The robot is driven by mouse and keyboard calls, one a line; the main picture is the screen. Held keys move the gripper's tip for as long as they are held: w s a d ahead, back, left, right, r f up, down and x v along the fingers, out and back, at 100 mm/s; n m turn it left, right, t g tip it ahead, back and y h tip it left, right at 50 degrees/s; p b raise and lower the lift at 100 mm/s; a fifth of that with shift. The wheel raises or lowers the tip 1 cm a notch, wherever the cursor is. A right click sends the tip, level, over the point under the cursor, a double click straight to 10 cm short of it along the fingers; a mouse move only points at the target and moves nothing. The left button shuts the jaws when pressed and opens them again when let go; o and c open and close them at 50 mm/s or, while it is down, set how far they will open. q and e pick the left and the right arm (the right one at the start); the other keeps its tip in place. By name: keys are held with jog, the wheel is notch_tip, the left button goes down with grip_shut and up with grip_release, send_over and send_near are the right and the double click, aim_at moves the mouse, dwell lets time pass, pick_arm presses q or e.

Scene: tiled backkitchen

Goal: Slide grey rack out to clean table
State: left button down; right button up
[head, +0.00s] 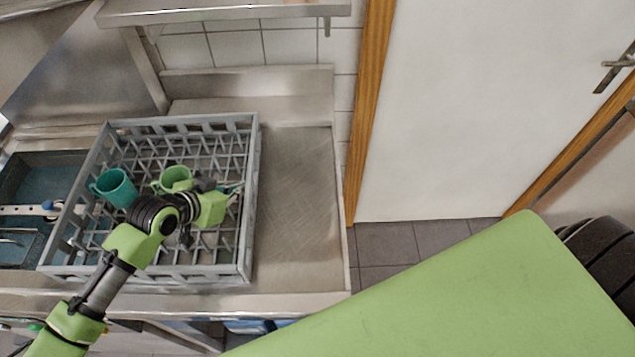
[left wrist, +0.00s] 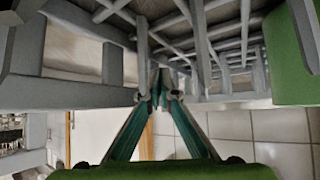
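The grey rack (head: 254,150) is an open lattice crate on the steel table (head: 300,190), with its left part reaching over the sink side. A teal mug (head: 115,188) and a green mug (head: 173,179) stand in it. My left gripper (head: 236,188) is over the rack's right part, by its right wall. In the left wrist view its two teal fingers (left wrist: 160,82) meet closely at a thin bar of the grey rack (left wrist: 75,93). They look shut on it; the exact contact is small and partly hidden. My right gripper is not in view.
The table right of the rack is bare up to its raised edge. A sink (head: 40,180) lies at the left. A steel shelf (head: 220,12) hangs above the back. A white door (head: 460,110) stands at the right.

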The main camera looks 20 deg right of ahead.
pick_arm(q)
jog(key=s+d+p, duration=0.1)
jog(key=s+d, duration=0.1)
jog(key=d, duration=0.3)
jog(key=s+d+p, duration=0.1)
jog(key=s+d, duration=0.1)
jog(key=d, duration=0.3)
jog(key=s+d+p, duration=0.1)
jog(key=s+d, duration=0.1)
jog(key=d, duration=0.4)
jog(key=shift+s+p, duration=0.3)
jog(key=shift+a+r, duration=0.1)
jog(key=shift+w+a+p, duration=0.35)
jog(key=shift+w+a, duration=0.05)
jog(key=shift+a, duration=0.3)
notch_tip(320, 180, up, 3)
jog(key=shift+r+p, duration=0.1)
jog(key=shift+p, duration=1.05)
notch_tip(320, 180, up, 5)
jog(key=shift+f, duration=0.15)
